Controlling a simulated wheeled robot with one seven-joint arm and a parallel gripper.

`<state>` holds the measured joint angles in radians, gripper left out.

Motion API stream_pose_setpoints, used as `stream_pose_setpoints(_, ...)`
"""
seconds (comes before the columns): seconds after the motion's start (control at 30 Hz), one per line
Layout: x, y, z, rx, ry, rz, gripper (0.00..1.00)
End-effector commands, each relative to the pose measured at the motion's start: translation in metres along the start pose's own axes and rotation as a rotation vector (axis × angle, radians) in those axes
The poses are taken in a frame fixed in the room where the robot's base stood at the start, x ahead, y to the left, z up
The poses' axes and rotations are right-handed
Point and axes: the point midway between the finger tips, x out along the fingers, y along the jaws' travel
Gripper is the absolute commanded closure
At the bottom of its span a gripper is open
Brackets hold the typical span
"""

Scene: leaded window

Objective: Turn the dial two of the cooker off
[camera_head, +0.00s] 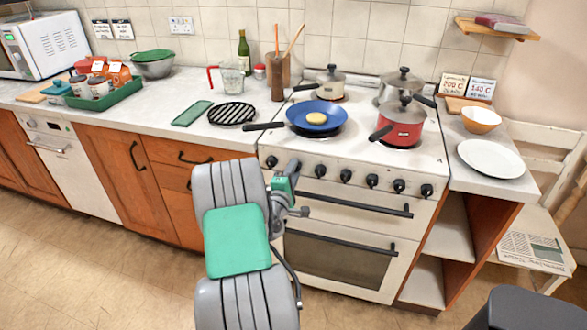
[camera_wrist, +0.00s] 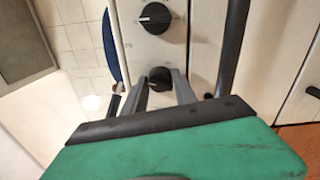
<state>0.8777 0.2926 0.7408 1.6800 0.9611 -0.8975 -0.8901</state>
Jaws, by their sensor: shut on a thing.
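The white cooker (camera_head: 330,190) has a row of black dials along its front panel. The leftmost dial (camera_head: 271,161) and the third dial (camera_head: 320,171) are clear in the head view. My gripper (camera_head: 293,168) is at the second dial's place and covers it there. In the wrist view my gripper (camera_wrist: 161,86) has its two grey fingers on either side of this second dial (camera_wrist: 160,75), shut on it. Its pointer mark cannot be made out. The third dial in the wrist view (camera_wrist: 155,18) shows a white mark toward the cooker top.
The upper oven handle (camera_head: 355,202) runs below the dials, close to my gripper. A blue frying pan (camera_head: 330,127) with something yellow in it and a red pot (camera_head: 400,128) stand on the hob. The pan's handle (camera_head: 262,126) sticks out left over the worktop.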

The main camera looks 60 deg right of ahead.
Motion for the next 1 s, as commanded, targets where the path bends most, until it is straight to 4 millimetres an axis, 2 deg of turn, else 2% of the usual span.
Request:
stream_pose_setpoints(0.2, 0.0001, 0.0026, 0.0003, -0.174, 0.000, -0.001, 1.00)
stream_pose_setpoints(0.5, -0.0001, 0.0015, -0.0001, -0.330, 0.000, 0.000, 1.00)
stream_pose_setpoints(1.0, 0.0000, 0.0006, -0.0004, -0.379, 0.000, 0.000, 1.00)
